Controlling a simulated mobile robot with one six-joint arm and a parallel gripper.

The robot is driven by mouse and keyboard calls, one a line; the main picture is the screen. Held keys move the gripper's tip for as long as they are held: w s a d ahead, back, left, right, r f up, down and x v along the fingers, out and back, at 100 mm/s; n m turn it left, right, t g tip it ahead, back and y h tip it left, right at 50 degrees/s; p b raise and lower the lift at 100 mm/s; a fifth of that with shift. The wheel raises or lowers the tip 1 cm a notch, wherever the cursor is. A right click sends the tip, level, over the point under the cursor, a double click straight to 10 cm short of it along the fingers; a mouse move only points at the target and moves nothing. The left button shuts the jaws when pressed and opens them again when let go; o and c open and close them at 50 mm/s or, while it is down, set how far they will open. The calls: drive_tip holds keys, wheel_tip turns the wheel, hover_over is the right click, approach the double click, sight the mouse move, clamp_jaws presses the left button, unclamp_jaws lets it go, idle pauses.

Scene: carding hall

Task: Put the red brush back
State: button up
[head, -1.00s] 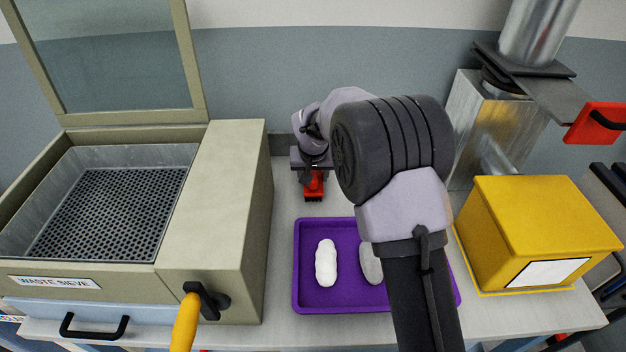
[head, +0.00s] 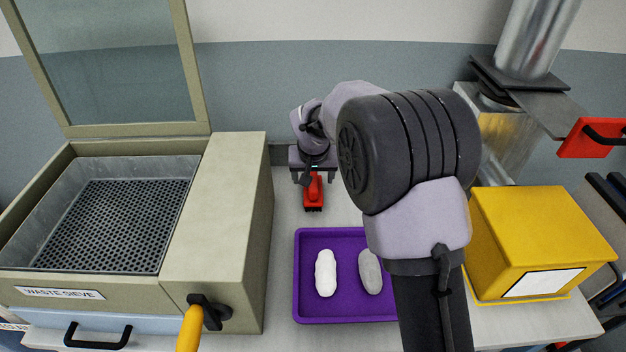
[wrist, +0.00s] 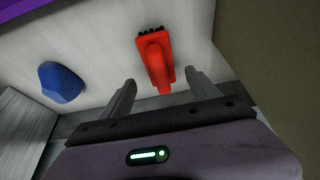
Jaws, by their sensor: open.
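The red brush (head: 313,196) lies on the pale counter behind the purple tray, bristle end towards the tray. It also shows in the wrist view (wrist: 156,62), with its dark bristles at the far end. My gripper (head: 314,180) is just behind the brush, at its handle end. In the wrist view my gripper (wrist: 160,82) is open, with one finger on each side of the handle end and a gap to both. Nothing is held. My forearm hides part of the counter to the right.
The purple tray (head: 308,312) holds a white roll (head: 325,273) and a grey one (head: 370,271). A blue object (wrist: 62,82) lies near the brush. The waste sieve (head: 215,220) stands left, a yellow box (head: 540,235) right. The wall is close behind.

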drive_tip(key=s+d+r+m+p, duration=0.1)
drive_tip(key=s+d+r, duration=0.2)
drive_tip(key=s+r, duration=0.4)
drive_tip(key=s+d+r+m, duration=0.1)
drive_tip(key=s+d+r, duration=0.1)
drive_tip(key=s+r, duration=0.45)
drive_tip(key=s+d+r+m+y, duration=0.1)
drive_tip(key=s+d+r, duration=0.1)
drive_tip(key=s, duration=0.9)
drive_tip(key=s+d+r+m+t+y, duration=0.1)
drive_tip(key=s+d+r, duration=0.1)
drive_tip(key=s, duration=1)
drive_tip(key=shift+s, duration=0.2)
drive_tip(key=shift+d, duration=0.1)
